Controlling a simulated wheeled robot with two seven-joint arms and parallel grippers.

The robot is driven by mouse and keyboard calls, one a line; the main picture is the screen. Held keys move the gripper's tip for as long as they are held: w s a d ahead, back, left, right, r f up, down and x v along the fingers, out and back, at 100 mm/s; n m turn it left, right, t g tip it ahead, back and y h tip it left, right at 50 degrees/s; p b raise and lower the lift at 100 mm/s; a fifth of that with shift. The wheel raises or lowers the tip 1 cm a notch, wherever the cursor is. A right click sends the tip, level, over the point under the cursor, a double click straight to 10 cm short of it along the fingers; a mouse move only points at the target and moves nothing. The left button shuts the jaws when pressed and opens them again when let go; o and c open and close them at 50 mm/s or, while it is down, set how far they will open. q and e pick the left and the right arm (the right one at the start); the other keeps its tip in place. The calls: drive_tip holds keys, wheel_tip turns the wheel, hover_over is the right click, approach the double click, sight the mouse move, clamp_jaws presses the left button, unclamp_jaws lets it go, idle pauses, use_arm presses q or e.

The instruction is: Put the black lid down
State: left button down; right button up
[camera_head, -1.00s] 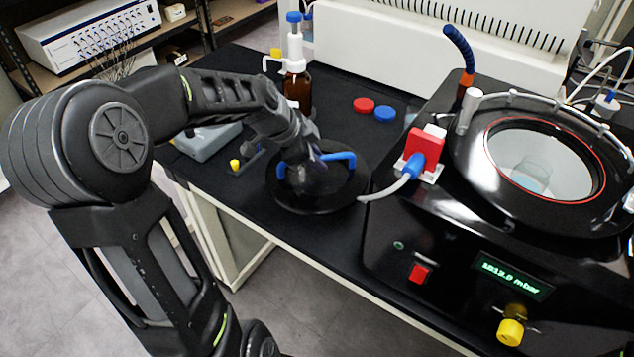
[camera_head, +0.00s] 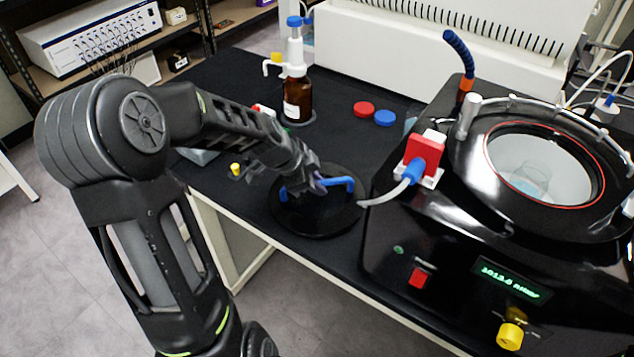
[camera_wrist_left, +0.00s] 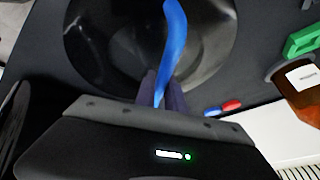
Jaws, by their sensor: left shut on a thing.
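The black lid (camera_head: 318,217) is a round disc with a blue handle (camera_head: 338,184) across its top. In the head view it lies flat at the black bench's front edge, left of the freeze dryer; whether it touches the bench all round I cannot tell. My left gripper (camera_head: 312,183) is over the lid with its fingers shut on the blue handle. In the left wrist view the dark fingers (camera_wrist_left: 163,92) close around the handle (camera_wrist_left: 174,40), with the lid (camera_wrist_left: 205,62) behind. My right gripper is not in view.
The freeze dryer (camera_head: 440,240) with its open round chamber (camera_head: 545,168) stands right of the lid. A brown bottle (camera_head: 298,98), a red cap (camera_head: 364,109) and a blue cap (camera_head: 385,117) stand behind it. A small yellow item (camera_head: 235,168) lies to the left.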

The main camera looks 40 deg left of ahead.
use_arm(q)
drive_tip(key=shift+f, duration=0.1)
drive_tip(key=c, duration=1.4)
unclamp_jaws()
drive_tip(key=shift+r, duration=0.3)
drive_tip(key=shift+s+a+r, duration=0.15)
drive_tip(key=shift+r, duration=0.1)
drive_tip(key=b+v, duration=0.1)
drive_tip(key=v, duration=1)
drive_tip(key=shift+s, duration=0.15)
